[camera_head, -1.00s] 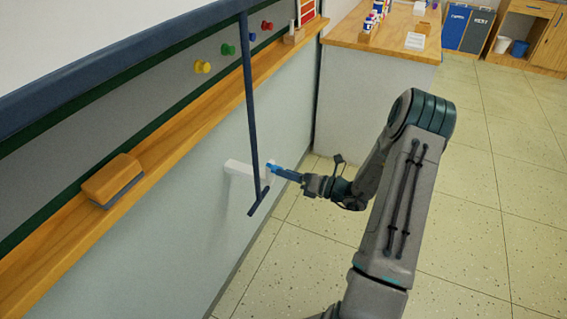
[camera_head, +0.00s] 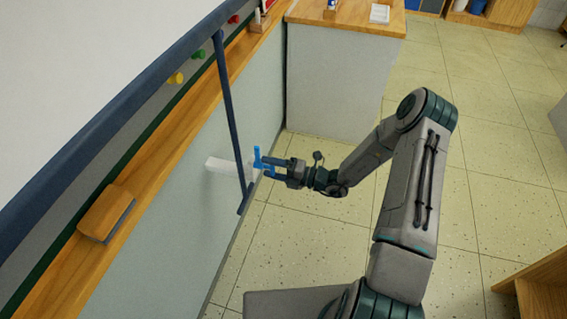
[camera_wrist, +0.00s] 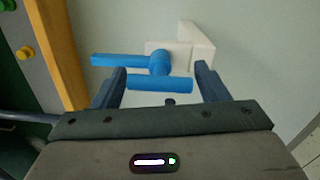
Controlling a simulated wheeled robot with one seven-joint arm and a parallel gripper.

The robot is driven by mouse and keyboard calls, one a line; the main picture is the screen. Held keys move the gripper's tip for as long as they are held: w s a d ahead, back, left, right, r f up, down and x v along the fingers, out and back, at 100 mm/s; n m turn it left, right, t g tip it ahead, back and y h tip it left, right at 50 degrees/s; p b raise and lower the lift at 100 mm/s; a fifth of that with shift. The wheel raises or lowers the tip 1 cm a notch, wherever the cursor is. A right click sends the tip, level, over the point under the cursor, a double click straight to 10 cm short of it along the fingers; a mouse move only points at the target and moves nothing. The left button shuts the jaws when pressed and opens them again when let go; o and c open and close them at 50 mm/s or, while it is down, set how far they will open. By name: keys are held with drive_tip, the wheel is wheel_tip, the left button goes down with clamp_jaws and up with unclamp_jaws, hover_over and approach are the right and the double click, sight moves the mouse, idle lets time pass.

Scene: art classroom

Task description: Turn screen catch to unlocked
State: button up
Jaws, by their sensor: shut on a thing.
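The catch is a blue piece (camera_head: 257,158) with crossing arms, on a white bracket (camera_head: 222,165) that stands out from the pale wall panel. In the wrist view, one blue arm (camera_wrist: 115,60) points left from the round hub, in front of the white bracket (camera_wrist: 198,45). A second blue bar (camera_wrist: 160,84) lies between my fingers, spanning from one to the other. My gripper (camera_head: 271,168) reaches in from the right and is shut on this blue catch; it also shows in the wrist view (camera_wrist: 160,88). I see no marking of locked or unlocked.
A dark blue rod (camera_head: 228,110) with a crosswise foot hangs in front of the bracket, just left of my gripper. A wooden ledge (camera_head: 160,140) holds an eraser (camera_head: 105,212). A counter (camera_head: 345,75) stands behind. The tiled floor (camera_head: 480,200) to the right is mostly clear.

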drive_tip(key=shift+s, duration=0.1)
idle(0.3)
drive_tip(key=o, duration=1.3)
drive_tip(key=v, duration=1.4)
drive_tip(key=shift+a, duration=0.1)
